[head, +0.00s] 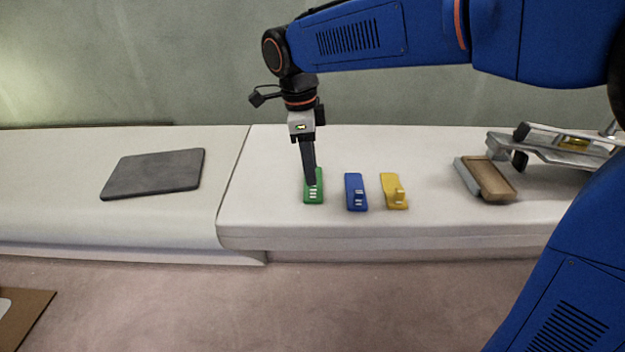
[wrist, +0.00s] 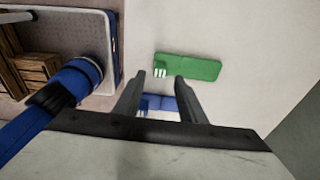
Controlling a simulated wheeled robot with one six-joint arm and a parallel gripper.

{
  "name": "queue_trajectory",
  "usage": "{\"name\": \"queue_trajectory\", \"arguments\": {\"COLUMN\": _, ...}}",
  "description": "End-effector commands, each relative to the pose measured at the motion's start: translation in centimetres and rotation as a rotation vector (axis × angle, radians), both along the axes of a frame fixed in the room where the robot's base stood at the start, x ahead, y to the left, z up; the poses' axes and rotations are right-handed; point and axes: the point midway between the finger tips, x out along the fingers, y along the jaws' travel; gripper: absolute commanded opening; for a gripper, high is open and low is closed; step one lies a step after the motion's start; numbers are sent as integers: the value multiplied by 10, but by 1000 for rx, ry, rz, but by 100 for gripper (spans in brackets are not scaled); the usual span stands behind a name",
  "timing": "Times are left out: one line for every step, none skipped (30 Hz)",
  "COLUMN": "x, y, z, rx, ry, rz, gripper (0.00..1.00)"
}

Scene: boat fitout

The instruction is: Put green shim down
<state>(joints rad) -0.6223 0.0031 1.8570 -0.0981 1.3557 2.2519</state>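The green shim (head: 313,198) lies flat on the pale bench top, at the left of a row of three shims. My gripper (head: 312,183) points down over it and hides part of it in the head view. In the wrist view my gripper (wrist: 159,78) has its two fingers apart, with nothing clamped between them. The green shim (wrist: 195,68) shows there just beyond the fingertips, its white marks between the tips and its body extending right. I cannot tell whether a finger touches it.
A blue shim (head: 356,192) and a yellow shim (head: 394,191) lie to the right. A dark grey mat (head: 154,173) lies on the left bench section, past a seam. A brown-topped block (head: 489,180) and metal clamp-like hardware (head: 553,150) are at right. Bare bench surrounds the mat.

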Motion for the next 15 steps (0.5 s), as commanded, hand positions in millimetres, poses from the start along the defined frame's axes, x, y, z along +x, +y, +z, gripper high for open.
{"name": "queue_trajectory", "arguments": {"x": 0, "y": 2, "z": 11, "rx": 2, "ry": -2, "rz": 0, "gripper": 37}}
{"name": "queue_trajectory", "arguments": {"x": 1, "y": 2, "z": 17, "rx": 2, "ry": -2, "rz": 0, "gripper": 37}}
{"name": "queue_trajectory", "arguments": {"x": 0, "y": 3, "z": 24, "rx": 1, "ry": -2, "rz": 0, "gripper": 37}}
{"name": "queue_trajectory", "arguments": {"x": 1, "y": 4, "z": 29, "rx": 2, "ry": -2, "rz": 0, "gripper": 37}}
{"name": "queue_trajectory", "arguments": {"x": 1, "y": 5, "z": 34, "rx": 1, "ry": -2, "rz": 0, "gripper": 37}}
{"name": "queue_trajectory", "arguments": {"x": 0, "y": 5, "z": 40, "rx": 1, "ry": -1, "rz": 0, "gripper": 37}}
{"name": "queue_trajectory", "arguments": {"x": 0, "y": 6, "z": 44, "rx": 1, "ry": -2, "rz": 1, "gripper": 37}}
{"name": "queue_trajectory", "arguments": {"x": 0, "y": 6, "z": 47, "rx": 1, "ry": -1, "rz": 1, "gripper": 37}}
{"name": "queue_trajectory", "arguments": {"x": 0, "y": 7, "z": 52, "rx": 1, "ry": -1, "rz": 1, "gripper": 37}}
{"name": "queue_trajectory", "arguments": {"x": 0, "y": 7, "z": 55, "rx": 1, "ry": -1, "rz": 1, "gripper": 37}}
{"name": "queue_trajectory", "arguments": {"x": 0, "y": 7, "z": 57, "rx": 1, "ry": -1, "rz": 1, "gripper": 37}}
{"name": "queue_trajectory", "arguments": {"x": 0, "y": 8, "z": 60, "rx": 1, "ry": -1, "rz": 1, "gripper": 37}}
{"name": "queue_trajectory", "arguments": {"x": 0, "y": 8, "z": 61, "rx": 0, "ry": 0, "rz": 1, "gripper": 37}}
{"name": "queue_trajectory", "arguments": {"x": 0, "y": 8, "z": 63, "rx": 0, "ry": 0, "rz": 1, "gripper": 37}}
{"name": "queue_trajectory", "arguments": {"x": 0, "y": 8, "z": 64, "rx": 0, "ry": 0, "rz": 1, "gripper": 37}}
